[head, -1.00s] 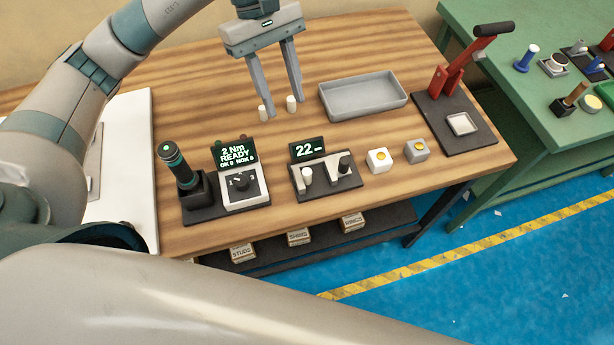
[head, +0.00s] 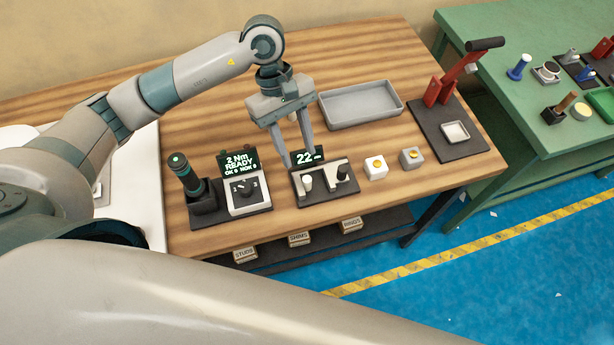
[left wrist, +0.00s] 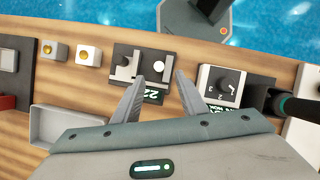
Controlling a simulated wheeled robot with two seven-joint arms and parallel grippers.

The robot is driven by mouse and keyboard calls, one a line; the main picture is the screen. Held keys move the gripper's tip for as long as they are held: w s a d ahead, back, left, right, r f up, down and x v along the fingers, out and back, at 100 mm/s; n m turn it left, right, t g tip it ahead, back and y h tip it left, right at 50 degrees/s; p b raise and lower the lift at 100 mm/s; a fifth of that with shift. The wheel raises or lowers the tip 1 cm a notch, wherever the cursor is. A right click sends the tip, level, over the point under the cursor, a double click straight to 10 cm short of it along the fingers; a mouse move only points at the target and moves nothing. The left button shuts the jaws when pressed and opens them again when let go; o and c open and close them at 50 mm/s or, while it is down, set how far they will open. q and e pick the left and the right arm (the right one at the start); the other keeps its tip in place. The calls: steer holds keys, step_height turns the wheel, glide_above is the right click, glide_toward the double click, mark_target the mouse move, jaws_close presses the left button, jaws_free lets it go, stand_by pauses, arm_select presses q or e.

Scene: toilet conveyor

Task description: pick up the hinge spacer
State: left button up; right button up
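No part is plainly identifiable as the hinge spacer. Two small off-white cylinders, which may be spacers, showed on the table in the earlier head view; now my left gripper covers that spot, with at most a pale bit showing between its fingers. My left gripper (head: 298,158) points down, open and seemingly empty, its fingertips by the back of the gauge block (head: 325,180) with the "22" display. In the left wrist view its fingers (left wrist: 160,76) are apart on that block's near side. My right gripper is not in view.
A grey tray (head: 360,123) lies behind. A screwdriver in a stand (head: 205,208) and a torque unit (head: 243,195) are to the left. A white button box (head: 375,169), a grey one (head: 412,158) and a red-lever press (head: 445,85) are to the right.

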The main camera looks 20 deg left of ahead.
mark_target(307, 179)
arm_select(q)
steer(key=shift+x, duration=0.8)
steer(key=shift+f, duration=0.2)
steer(key=d+f+p, duration=0.1)
steer(key=p, duration=0.2)
steer(key=shift+s+f, duration=0.2)
steer(key=shift+s, duration=0.2)
steer(key=shift+p+x, duration=0.6)
steer(key=shift+x, duration=0.4)
steer(key=shift+s+d+f, duration=0.1)
steer(key=shift+d+f, duration=0.15)
steer(key=shift+f, duration=0.45)
